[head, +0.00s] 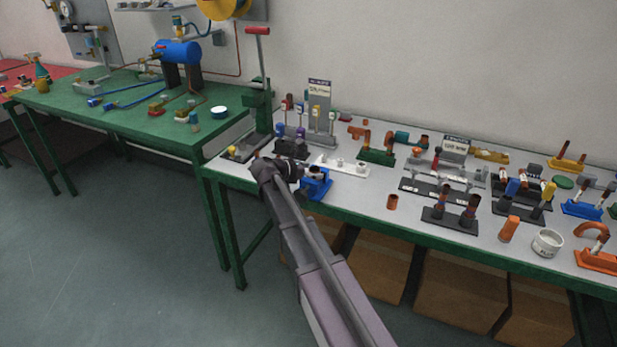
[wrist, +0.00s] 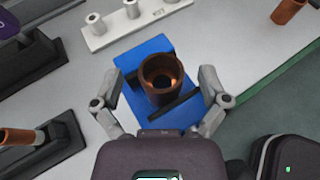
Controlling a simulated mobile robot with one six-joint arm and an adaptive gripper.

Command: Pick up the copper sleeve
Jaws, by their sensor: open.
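A copper sleeve (wrist: 160,78) stands upright with its open end up on a blue block (wrist: 140,52) in the wrist view. My gripper (wrist: 161,85) is open, with one finger on each side of the sleeve and a gap on both sides. I cannot tell how far above the block the fingertips are. In the head view my gripper (head: 290,168) is beside the blue block (head: 317,186), near the table's front left corner, and partly hides the sleeve there.
Another copper piece (head: 392,202) stands apart on the grey table (head: 350,199), also in the wrist view (wrist: 287,10). A white rack with pegs (head: 343,165) is just behind the blue block. A green press (head: 258,100) and dark holders are close by. The table's front edge is near.

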